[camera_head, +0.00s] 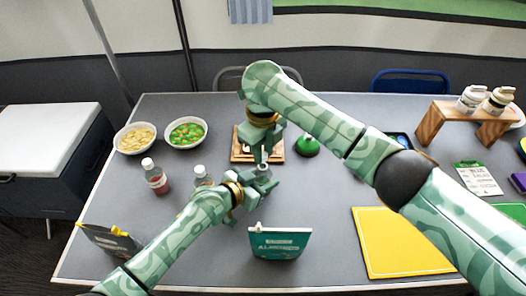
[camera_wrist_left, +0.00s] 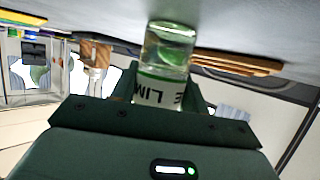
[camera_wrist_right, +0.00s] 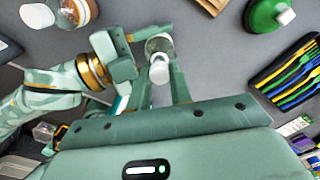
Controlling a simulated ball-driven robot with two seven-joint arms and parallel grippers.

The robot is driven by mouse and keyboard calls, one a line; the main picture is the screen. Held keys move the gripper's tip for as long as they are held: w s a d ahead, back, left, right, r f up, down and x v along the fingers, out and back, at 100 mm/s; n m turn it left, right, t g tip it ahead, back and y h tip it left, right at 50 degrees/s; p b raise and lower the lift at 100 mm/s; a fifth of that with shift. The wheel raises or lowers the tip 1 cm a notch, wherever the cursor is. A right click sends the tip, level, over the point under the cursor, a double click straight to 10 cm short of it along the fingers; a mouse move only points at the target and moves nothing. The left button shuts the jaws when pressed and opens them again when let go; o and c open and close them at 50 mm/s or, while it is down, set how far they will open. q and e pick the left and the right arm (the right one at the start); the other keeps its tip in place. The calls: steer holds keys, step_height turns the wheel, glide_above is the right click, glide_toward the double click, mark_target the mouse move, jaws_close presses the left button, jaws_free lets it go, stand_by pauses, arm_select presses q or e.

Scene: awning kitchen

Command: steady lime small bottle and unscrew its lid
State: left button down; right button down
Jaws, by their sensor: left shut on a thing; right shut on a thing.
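The lime small bottle (camera_wrist_left: 168,52) is clear with green contents and a white label with upside-down letters, in the left wrist view. My left gripper (camera_head: 262,182) is shut around its label part; in the head view the grippers hide most of the bottle. The white lid (camera_wrist_right: 160,69) shows in the right wrist view between the fingers of my right gripper (camera_head: 263,158), which is shut on it from above. The lid appears to be on the bottle; whether it is loose cannot be told. My left gripper also shows in the right wrist view (camera_wrist_right: 140,44).
A wooden board (camera_head: 240,155) and a green bottle (camera_head: 307,146) stand just behind. Two bottles, red (camera_head: 157,179) and white-capped (camera_head: 202,176), are left of the grippers. A teal almonds package (camera_head: 280,244) stands in front. A yellow board (camera_head: 395,245) lies right.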

steer(key=shift+r, duration=2)
arm_select(q)
steer(key=c, duration=0.7)
jaws_free()
